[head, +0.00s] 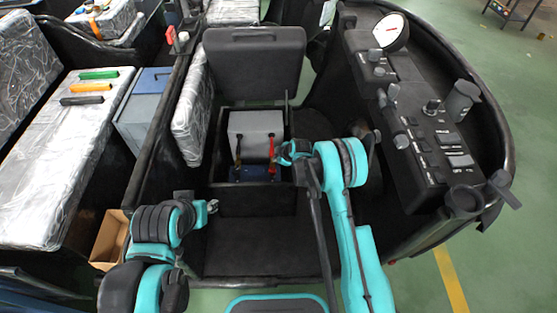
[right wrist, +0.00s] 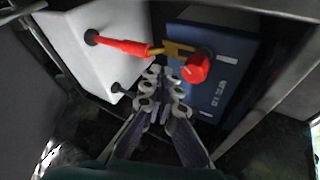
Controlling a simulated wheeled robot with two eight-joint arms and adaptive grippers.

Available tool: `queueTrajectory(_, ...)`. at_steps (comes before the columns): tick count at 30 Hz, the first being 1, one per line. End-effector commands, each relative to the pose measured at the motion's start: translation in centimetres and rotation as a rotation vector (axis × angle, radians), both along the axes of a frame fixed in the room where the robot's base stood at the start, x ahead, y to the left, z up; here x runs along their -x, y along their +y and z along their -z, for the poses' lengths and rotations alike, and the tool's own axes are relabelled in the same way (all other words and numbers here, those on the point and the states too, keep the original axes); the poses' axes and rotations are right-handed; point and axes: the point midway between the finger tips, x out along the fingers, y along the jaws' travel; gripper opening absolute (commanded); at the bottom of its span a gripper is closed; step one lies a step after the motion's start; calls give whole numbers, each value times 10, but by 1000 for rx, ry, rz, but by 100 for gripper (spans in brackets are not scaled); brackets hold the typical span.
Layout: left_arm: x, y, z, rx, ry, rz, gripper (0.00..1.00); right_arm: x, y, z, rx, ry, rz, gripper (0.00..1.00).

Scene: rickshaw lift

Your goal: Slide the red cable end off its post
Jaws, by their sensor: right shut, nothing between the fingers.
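The red cable (head: 271,150) runs down the front right of a light grey box in the head view. In the right wrist view the red cable (right wrist: 122,43) leaves the grey box and ends in a yellow metal lug (right wrist: 176,48). The lug reaches a post with a red knob (right wrist: 196,68) on the blue box (right wrist: 212,92); the knob hides how it sits there. My right gripper (right wrist: 163,82) is shut and empty, just below the lug and knob, apart from the cable. It also shows in the head view (head: 284,153). My left gripper (head: 212,206) hangs left of the compartment; its jaws are too small to read.
The grey box (head: 256,124) stands in a black compartment under a raised black seat lid (head: 254,60). A black cable (head: 238,150) is on its left. A control console (head: 430,120) stands right. Green, orange and black handles (head: 86,87) lie on the left seat.

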Motion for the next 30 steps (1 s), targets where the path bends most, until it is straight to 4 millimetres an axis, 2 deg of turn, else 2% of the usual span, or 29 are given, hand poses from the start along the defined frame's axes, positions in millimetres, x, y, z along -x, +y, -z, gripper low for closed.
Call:
queueTrajectory(1, 0, 0, 8, 0, 0, 0, 37, -5, 3, 13, 0, 0, 0, 0)
queueTrajectory(3, 0, 0, 13, 0, 0, 0, 37, -11, 7, 23, 0, 0, 1, 0)
queueTrajectory(9, 0, 0, 22, 0, 0, 0, 37, -23, 15, 42, -1, 1, 2, 0)
queueTrajectory(24, 0, 0, 23, 0, 0, 0, 37, -28, 17, 46, 0, 1, 2, 0)
queueTrajectory(30, 0, 0, 23, 0, 0, 0, 37, -50, 17, 47, -1, 1, 3, 0)
